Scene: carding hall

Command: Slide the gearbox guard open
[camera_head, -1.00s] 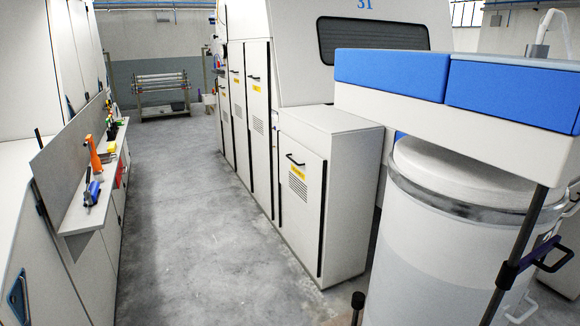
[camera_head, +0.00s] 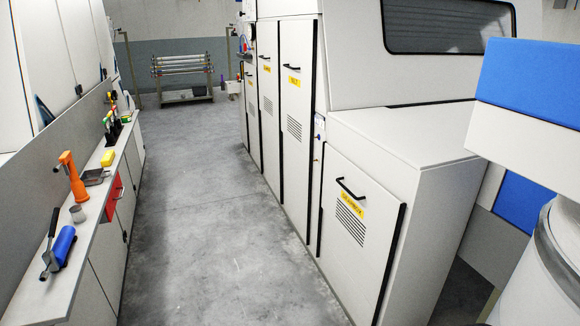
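The low guard with a yellow label (camera_head: 353,204), which appears to read gearbox, is a white panel (camera_head: 352,255) on the front of a low white cabinet right of centre. It has a black handle (camera_head: 351,190) near its top, vent slots below the label and a dark strip along its right edge. The panel looks closed against the cabinet. Neither of my grippers shows in the head view.
Taller white guards (camera_head: 294,130) with yellow labels stand beyond it. A shelf (camera_head: 81,225) with tools, including an orange one (camera_head: 73,176) and a blue roller (camera_head: 65,246), runs along the left. The grey floor (camera_head: 204,215) between is clear. A white can (camera_head: 547,275) stands front right.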

